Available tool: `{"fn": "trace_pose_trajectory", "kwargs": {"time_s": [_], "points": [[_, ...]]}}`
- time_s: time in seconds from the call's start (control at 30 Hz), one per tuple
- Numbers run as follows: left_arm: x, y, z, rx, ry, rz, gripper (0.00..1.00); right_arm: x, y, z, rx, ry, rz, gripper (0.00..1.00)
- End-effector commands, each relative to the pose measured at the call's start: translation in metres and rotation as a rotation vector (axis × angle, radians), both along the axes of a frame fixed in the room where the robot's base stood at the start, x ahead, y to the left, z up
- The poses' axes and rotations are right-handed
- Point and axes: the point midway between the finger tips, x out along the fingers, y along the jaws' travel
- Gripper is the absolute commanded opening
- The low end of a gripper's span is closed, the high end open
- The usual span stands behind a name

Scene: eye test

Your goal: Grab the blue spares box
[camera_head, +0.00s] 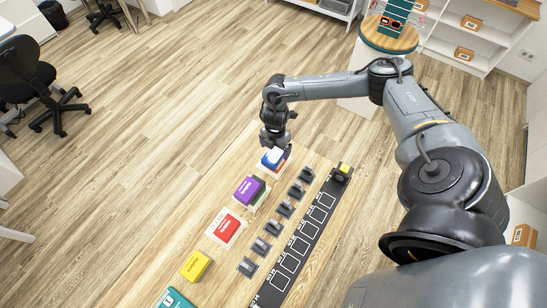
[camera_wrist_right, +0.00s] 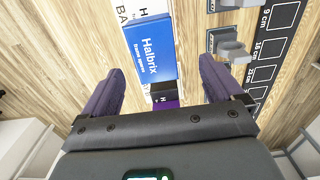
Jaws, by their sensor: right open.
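The blue spares box (camera_head: 272,157), with a white panel showing beside it, is at the far end of the row on the wooden table. In the right wrist view the blue box (camera_wrist_right: 150,50) reads "Halbrix frame spares". My right gripper (camera_head: 276,143) is at this box, over its far side. In the wrist view its two dark fingers (camera_wrist_right: 160,70) are open, one on each side of the box, with gaps on both sides. I cannot tell how far the fingertips reach down. My left gripper is not in view.
A purple box (camera_head: 249,190) stands close to the blue one, then a red box (camera_head: 230,226), a yellow box (camera_head: 196,265) and a teal box (camera_head: 175,300). Grey blocks (camera_head: 284,209) line up beside a black marked strip (camera_head: 297,243) to the right.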

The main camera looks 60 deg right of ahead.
Motion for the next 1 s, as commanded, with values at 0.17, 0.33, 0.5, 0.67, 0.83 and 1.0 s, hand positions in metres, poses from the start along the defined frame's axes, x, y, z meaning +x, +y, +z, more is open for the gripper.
{"fn": "trace_pose_trajectory", "kwargs": {"time_s": [0.17, 0.33, 0.5, 0.67, 0.83, 1.0], "points": [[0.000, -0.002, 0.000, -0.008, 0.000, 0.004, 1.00, 0.000, 0.000, -0.013, 0.000, -0.001, 0.000, 0.94], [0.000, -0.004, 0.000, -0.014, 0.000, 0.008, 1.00, 0.003, 0.000, -0.024, 0.001, 0.000, 0.000, 0.94], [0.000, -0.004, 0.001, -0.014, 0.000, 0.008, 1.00, 0.008, -0.001, -0.045, 0.000, 0.000, -0.001, 0.94], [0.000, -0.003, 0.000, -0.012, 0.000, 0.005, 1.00, 0.008, -0.001, -0.062, 0.000, -0.001, -0.001, 0.94], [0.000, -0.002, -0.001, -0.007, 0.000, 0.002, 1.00, 0.008, -0.001, -0.067, -0.001, -0.001, 0.000, 0.94], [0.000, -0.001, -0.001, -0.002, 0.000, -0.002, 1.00, 0.007, -0.001, -0.067, 0.000, -0.001, 0.000, 0.92]]}}
